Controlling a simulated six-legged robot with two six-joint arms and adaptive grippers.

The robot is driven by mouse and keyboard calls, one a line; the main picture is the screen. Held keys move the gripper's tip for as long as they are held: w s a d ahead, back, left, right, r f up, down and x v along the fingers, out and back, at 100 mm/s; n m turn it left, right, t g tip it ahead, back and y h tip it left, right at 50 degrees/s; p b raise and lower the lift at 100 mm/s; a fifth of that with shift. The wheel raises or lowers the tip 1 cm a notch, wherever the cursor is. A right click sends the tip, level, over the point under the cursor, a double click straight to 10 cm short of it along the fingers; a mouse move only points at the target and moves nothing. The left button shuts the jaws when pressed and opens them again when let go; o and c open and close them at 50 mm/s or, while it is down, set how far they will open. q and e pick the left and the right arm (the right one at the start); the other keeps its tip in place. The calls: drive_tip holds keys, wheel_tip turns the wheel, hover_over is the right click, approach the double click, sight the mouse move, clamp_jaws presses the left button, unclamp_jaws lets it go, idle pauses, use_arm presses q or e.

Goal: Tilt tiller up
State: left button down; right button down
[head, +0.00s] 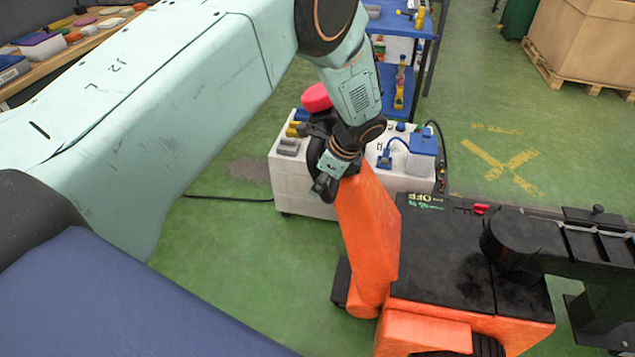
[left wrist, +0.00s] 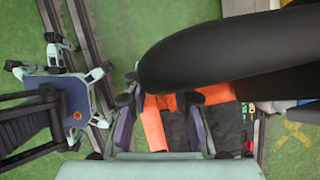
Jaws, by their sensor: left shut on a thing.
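The tiller's orange shaft (head: 368,225) rises from the low orange and black machine (head: 445,260) and leans slightly left in the head view. Its dark head is largely hidden behind my left gripper (head: 332,172); a red knob (head: 316,97) shows above. My left gripper is shut on the tiller near the top of the shaft. In the left wrist view, a large black rounded part (left wrist: 215,55) covers much of the upper right, and the exact contact is hidden. My right gripper is in neither view.
A white cabinet (head: 300,185) with blue sockets stands close behind the tiller. A blue shelf trolley (head: 405,25) and a cardboard box (head: 580,45) on a pallet are farther back. A black cable lies on the green floor. Open floor shows at right rear.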

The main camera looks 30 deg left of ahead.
use_arm(q)
drive_tip(key=shift+a, duration=0.4)
drive_tip(key=c, duration=1.4)
unclamp_jaws()
drive_tip(key=shift+c, duration=0.2)
drive_tip(key=o, duration=0.3)
drive_tip(key=shift+d, duration=0.15)
drive_tip(key=shift+o, duration=0.2)
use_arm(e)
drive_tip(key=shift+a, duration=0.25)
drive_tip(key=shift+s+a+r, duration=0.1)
use_arm(q)
drive_tip(key=v, duration=1.1)
drive_tip(key=shift+r, duration=0.45)
drive_tip(key=shift+s, duration=0.1)
